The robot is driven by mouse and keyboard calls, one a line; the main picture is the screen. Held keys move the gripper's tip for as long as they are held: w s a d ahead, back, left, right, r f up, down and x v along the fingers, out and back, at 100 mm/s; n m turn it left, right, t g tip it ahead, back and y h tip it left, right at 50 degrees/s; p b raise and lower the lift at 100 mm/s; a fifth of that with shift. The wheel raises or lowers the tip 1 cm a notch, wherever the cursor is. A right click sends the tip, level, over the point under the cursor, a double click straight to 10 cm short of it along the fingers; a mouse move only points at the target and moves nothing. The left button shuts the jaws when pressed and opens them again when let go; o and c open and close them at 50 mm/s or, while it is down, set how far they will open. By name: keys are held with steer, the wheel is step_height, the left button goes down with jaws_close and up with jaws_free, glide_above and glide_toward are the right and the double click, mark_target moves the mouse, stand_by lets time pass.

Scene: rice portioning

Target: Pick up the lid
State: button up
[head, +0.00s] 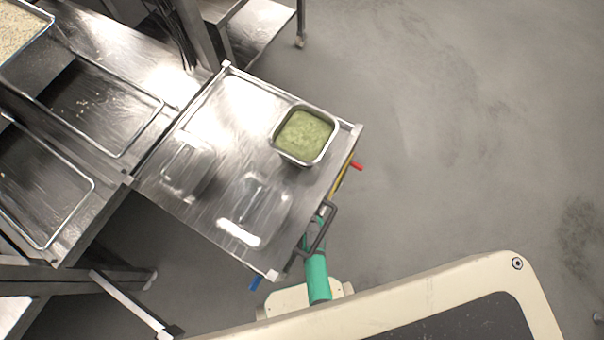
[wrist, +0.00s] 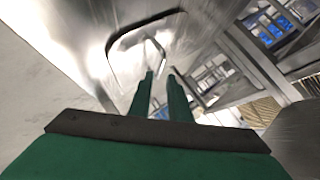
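Two clear, glossy shapes lie flat on the steel cart top in the head view. One transparent lid-like piece (head: 252,207) is near the front edge and another (head: 187,168) is further left; I cannot tell which is the lid. A steel pan (head: 304,135) holds green food at the cart's right corner. My green gripper shows its two fingers in the wrist view (wrist: 161,77), with a gap between them and nothing held. In the head view my green wrist is at the cart's front edge, beside a dark handle, with the fingers mostly hidden.
The steel cart top (head: 215,115) has bare room at its back. Steel trays (head: 100,105) stand at the left. Open floor lies to the right.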

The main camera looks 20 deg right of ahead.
steer(key=shift+x, duration=3)
jaws_close()
